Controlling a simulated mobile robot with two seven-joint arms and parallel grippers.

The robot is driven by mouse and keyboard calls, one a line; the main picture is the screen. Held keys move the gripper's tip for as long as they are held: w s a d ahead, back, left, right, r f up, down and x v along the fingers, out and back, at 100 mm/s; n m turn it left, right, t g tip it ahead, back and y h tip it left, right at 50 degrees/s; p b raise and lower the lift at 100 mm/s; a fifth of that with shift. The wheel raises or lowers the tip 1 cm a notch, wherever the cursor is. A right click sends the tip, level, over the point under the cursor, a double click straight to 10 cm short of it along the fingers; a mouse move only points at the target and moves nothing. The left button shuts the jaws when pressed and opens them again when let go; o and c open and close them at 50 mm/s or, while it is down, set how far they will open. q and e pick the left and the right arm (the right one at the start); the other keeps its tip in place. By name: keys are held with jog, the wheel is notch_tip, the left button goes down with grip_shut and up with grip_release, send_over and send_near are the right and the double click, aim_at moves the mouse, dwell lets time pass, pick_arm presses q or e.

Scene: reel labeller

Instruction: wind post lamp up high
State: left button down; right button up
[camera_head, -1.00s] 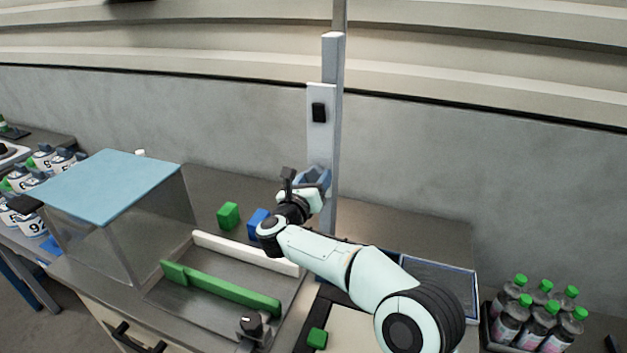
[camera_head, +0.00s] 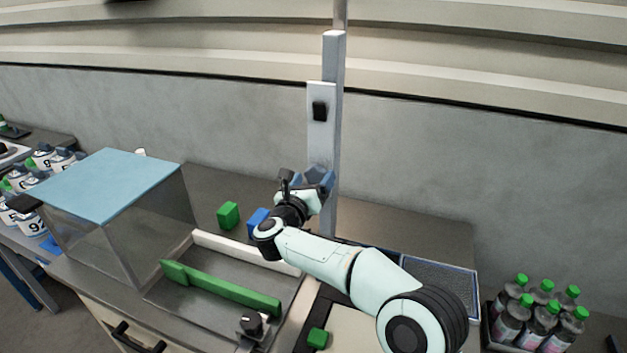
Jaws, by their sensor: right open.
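A tall grey post (camera_head: 334,75) stands upright at the back of the bench. A pale plate (camera_head: 321,145) with a small black block (camera_head: 320,111) is on its front. I cannot make out a lamp or a crank for certain. My right gripper (camera_head: 318,180) is at the lower part of the plate, its blue-grey fingers spread apart. My own wrist partly hides what is between or behind the fingers, so contact is unclear. My left gripper is not in view.
A blue-topped clear box (camera_head: 110,185) stands at left. Green (camera_head: 228,215) and blue blocks (camera_head: 257,222) lie near my wrist. A green bar (camera_head: 225,288) lies in front, and several green-capped bottles (camera_head: 538,315) stand at right.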

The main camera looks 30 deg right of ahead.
pick_arm(q)
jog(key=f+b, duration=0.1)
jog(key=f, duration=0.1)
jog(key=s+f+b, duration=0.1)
jog(key=b, duration=0.1)
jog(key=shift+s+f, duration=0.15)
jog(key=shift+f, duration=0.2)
pick_arm(e)
jog(key=v, duration=1.2)
jog(key=shift+a, duration=0.15)
jog(key=shift+s, duration=0.1)
jog(key=w+d+n+p, duration=0.2)
jog(key=w+d+n, duration=0.1)
jog(key=n, duration=0.7)
jog(key=w+d+n+p, duration=0.2)
jog(key=d+n+p, duration=0.1)
jog(key=n, duration=0.8)
jog(key=w+d+n+p, duration=0.2)
jog(key=w+d+n, duration=0.1)
jog(key=n, duration=0.8)
jog(key=shift+w+d+r+p, duration=0.3)
jog(key=shift+w+d+p, duration=0.1)
jog(key=shift+d, duration=0.25)
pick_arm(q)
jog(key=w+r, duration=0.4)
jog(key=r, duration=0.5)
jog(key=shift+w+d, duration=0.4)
